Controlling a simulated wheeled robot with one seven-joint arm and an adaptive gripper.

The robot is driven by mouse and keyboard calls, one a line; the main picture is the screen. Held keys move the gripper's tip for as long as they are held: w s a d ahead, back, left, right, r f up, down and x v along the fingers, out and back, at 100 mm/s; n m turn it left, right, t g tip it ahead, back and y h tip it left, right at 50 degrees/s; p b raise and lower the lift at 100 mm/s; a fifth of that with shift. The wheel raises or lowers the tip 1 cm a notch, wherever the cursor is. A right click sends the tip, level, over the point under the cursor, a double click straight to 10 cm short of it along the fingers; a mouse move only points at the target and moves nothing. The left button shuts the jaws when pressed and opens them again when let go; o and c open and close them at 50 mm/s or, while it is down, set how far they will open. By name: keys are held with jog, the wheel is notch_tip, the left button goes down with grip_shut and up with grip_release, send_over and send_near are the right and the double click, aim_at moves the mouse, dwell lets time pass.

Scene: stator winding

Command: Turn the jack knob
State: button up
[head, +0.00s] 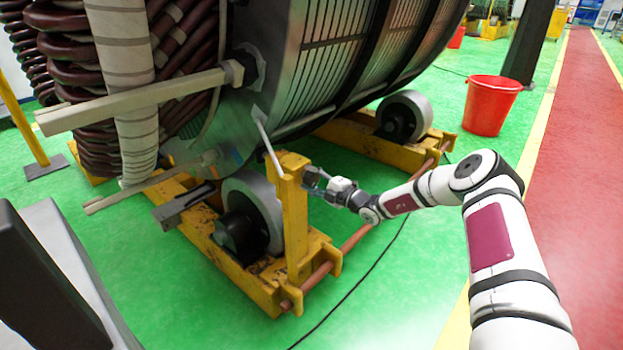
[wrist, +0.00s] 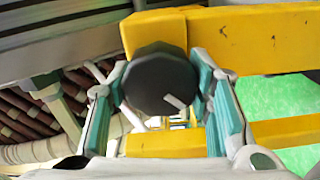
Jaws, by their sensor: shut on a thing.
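The jack knob (wrist: 160,80) is a dark, faceted round knob with a pale mark on its face, in the middle of the wrist view. It sits against a yellow bracket (wrist: 262,38). My gripper (wrist: 162,88) has one teal-padded finger on each side of the knob and is shut on it. In the head view my gripper (head: 312,180) reaches the upper right side of the yellow post (head: 295,220); the knob itself is too small or hidden to make out there.
The large stator (head: 330,45) rests on rollers (head: 250,205) in yellow frames behind the post. A copper-coloured pipe (head: 350,243) and a black cable (head: 375,265) run low beneath my arm. A red bucket (head: 490,105) stands at the right. Green floor is free in front.

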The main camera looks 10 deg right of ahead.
jog(key=n+p, duration=0.1)
jog(key=n, duration=0.4)
jog(key=shift+n, duration=0.3)
jog(key=n+p, duration=0.1)
jog(key=n, duration=0.4)
jog(key=shift+f, duration=0.1)
jog(key=n+p, duration=0.1)
jog(key=n, duration=0.5)
jog(key=shift+n+p, duration=0.3)
jog(key=shift+p, duration=0.05)
jog(key=n+p, duration=0.1)
jog(key=n, duration=0.4)
jog(key=shift+n+p, duration=0.3)
jog(key=shift+p, duration=0.1)
jog(key=n+p, duration=0.2)
jog(key=n, duration=0.3)
jog(key=n+p, duration=0.2)
jog(key=n, duration=0.3)
jog(key=shift+w+d+n, duration=0.1)
jog(key=shift+n, duration=0.3)
jog(key=n+p, duration=0.3)
jog(key=n, duration=0.3)
jog(key=shift+n+p, duration=0.8)
jog(key=shift+n, duration=1.9)
